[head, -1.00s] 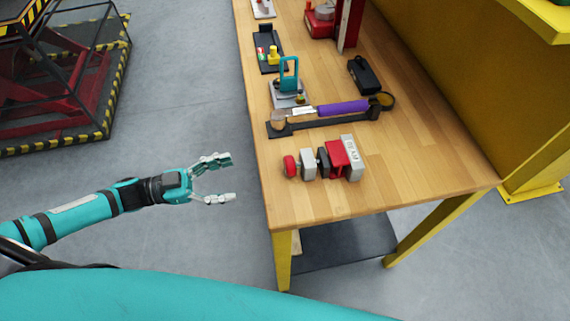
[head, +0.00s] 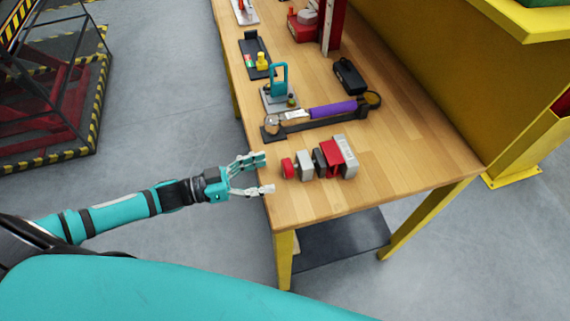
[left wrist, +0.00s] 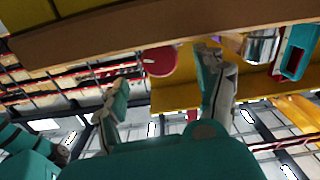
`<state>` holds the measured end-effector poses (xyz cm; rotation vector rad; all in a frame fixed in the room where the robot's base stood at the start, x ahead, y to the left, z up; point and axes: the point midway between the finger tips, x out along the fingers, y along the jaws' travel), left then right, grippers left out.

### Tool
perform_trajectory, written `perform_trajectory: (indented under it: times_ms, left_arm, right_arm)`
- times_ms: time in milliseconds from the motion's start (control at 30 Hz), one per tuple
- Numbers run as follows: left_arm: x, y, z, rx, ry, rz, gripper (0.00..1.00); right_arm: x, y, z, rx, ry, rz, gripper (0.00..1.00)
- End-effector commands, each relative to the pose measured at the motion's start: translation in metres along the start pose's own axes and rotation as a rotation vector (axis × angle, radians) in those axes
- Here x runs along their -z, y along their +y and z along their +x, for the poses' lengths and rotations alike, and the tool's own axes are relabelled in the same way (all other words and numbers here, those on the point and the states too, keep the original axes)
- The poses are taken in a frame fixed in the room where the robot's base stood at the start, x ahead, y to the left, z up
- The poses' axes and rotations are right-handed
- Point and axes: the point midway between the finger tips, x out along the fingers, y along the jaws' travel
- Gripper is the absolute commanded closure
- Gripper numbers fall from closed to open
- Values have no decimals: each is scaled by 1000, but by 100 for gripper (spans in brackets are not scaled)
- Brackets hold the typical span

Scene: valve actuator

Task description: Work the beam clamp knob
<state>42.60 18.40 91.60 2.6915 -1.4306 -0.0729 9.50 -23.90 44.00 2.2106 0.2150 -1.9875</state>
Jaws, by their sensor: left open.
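The beam clamp (head: 333,157) lies on the near end of the wooden bench, with red and grey blocks in a row. Its red knob (head: 288,168) is at the left end, facing the bench's left edge. In the left wrist view the red round knob (left wrist: 160,61) shows beyond and between the fingers. My left gripper (head: 268,175) is open and empty, at the bench's left edge, just left of the knob and apart from it. The gripper's two fingers also show in the left wrist view (left wrist: 165,90). My right gripper is not in view.
The wooden bench (head: 400,165) has clear surface right of the clamp. Behind the clamp lies a black holder with a purple-handled tool (head: 332,109). A teal padlock-like piece (head: 279,80) and a black box (head: 349,76) stand farther back. A yellow panel (head: 430,70) borders the right.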

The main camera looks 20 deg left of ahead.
Motion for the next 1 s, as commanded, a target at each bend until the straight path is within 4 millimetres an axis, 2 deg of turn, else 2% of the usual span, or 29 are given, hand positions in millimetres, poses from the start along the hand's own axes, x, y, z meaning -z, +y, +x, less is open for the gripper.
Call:
perform_trajectory:
  times_ms: [100, 300, 500, 700, 767, 1000]
  left_arm:
    - [3, 0, 26, 0, 4, 2, 29]
    - [1, 0, 51, 0, 1, 2, 29]
    - [0, 0, 60, 0, -1, 1, 29]
    - [0, 0, 60, 0, -1, 1, 29]
    - [0, 0, 60, 0, -1, 1, 34]
    - [0, 0, 59, 0, -1, 1, 65]
  right_arm:
    - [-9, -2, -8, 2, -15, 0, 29]
    - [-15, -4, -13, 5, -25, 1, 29]
    - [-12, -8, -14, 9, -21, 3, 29]
    - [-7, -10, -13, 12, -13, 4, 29]
    - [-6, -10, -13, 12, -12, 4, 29]
    - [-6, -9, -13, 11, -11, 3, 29]
